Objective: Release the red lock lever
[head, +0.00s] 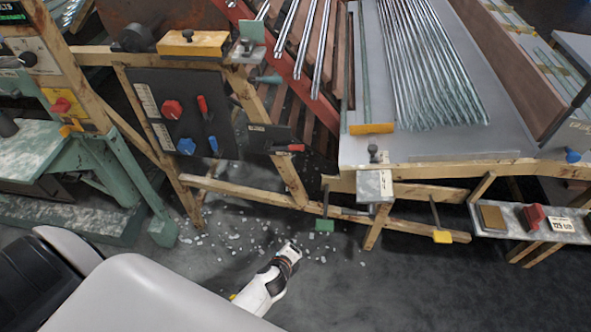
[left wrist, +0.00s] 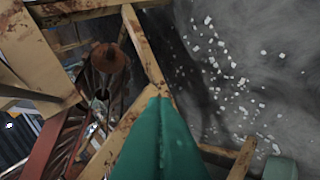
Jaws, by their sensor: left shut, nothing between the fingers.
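A black lever with a red grip (head: 290,147) sticks out sideways from a small dark labelled box on the wooden frame in the head view. A second red-gripped lever (head: 202,104) stands on the dark panel to its left; the labels are too small to read, so I cannot tell which is the lock lever. My left gripper (head: 289,251) is low in front of the frame, below and apart from both levers, shut and empty. In the left wrist view neither red lever can be made out; a green seamed shape fills the lower middle. My right gripper is not in view.
The dark panel (head: 169,140) also carries a red knob (head: 172,109), a blue knob (head: 186,146) and a blue-handled lever (head: 213,145). Wooden rails and posts (head: 385,217) cross the front. Glass rods (head: 430,65) lie on the table. White shards (head: 232,237) litter the floor.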

